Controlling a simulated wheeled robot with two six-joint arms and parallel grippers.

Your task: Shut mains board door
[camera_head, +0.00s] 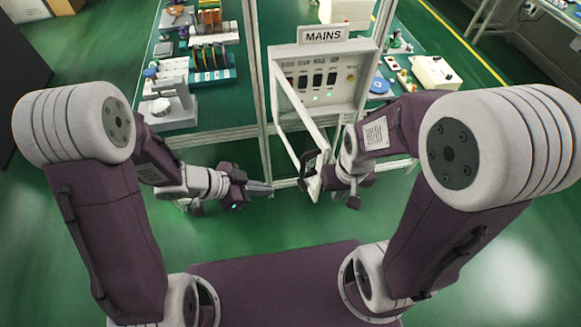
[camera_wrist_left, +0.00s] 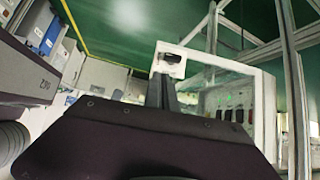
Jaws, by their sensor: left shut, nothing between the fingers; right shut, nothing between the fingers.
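The mains board (camera_head: 344,76) is a pale grey box with a MAINS sign, switches and a green light, at the upper middle of the head view. Its door (camera_head: 291,108), a pale frame with a clear pane, stands open, swung out toward me. A dark handle (camera_head: 309,160) is near its free edge. My left gripper (camera_head: 267,188) is shut and empty, just left of the door's lower free end. My right gripper (camera_head: 322,180) is shut and empty close to that end on the right; contact is unclear. The left wrist view shows the door (camera_wrist_left: 226,64) and switches (camera_wrist_left: 231,115) beyond my gripper.
A green bench (camera_head: 215,135) with trays and instruments lies left of the board. Another bench (camera_head: 412,55) with a white box (camera_head: 436,73) is behind and right. Metal posts (camera_head: 256,70) stand beside the board. The green floor is clear in front.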

